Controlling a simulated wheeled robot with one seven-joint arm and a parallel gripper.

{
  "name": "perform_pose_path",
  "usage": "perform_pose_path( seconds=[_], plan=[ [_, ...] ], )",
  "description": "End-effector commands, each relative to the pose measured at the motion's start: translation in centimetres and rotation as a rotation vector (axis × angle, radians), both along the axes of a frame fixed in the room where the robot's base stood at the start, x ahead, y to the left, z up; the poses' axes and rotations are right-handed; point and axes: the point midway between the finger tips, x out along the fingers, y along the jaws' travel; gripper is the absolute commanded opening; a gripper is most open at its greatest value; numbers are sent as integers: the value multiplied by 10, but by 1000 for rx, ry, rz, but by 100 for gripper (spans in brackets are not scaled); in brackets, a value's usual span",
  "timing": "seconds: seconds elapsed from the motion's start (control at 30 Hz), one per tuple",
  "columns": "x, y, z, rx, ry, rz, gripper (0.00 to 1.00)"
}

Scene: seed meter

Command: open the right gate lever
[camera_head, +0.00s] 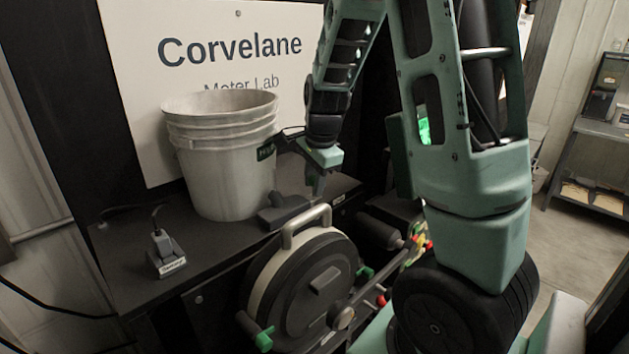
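The seed meter (313,283) is a round dark drum with a pale rim and a grey handle on top, low in the middle. A green-tipped lever (263,339) sticks out at its lower left. Another green tip (364,272) shows at its right side, close to red knobs (381,300). I cannot tell for certain which of these is the right gate lever. My gripper (318,184) hangs from the teal wrist just above and behind the meter, right of the buckets. It is apart from the green tips. Its fingers are small and dark, and their opening is unclear.
Stacked pale buckets (224,165) stand on the black bench (125,262) left of my gripper. A dark object (283,211) lies in front of them. A small labelled device (165,257) with a cable sits at the left. My arm hides much of the right side.

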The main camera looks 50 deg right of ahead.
Motion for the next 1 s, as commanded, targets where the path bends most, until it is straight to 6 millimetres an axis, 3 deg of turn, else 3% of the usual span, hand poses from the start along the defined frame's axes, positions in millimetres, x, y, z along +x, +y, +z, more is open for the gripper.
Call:
perform_pose_path(
  seconds=[0.33,0.67,0.7,0.73,1.0],
  plan=[
    [-2,-46,-1,-2,-1,-5,0],
    [-3,-48,0,0,0,1,0],
    [-3,-48,0,0,0,1,38],
    [-3,-48,0,0,0,1,46],
    [-3,-48,1,0,0,1,46]
  ],
)
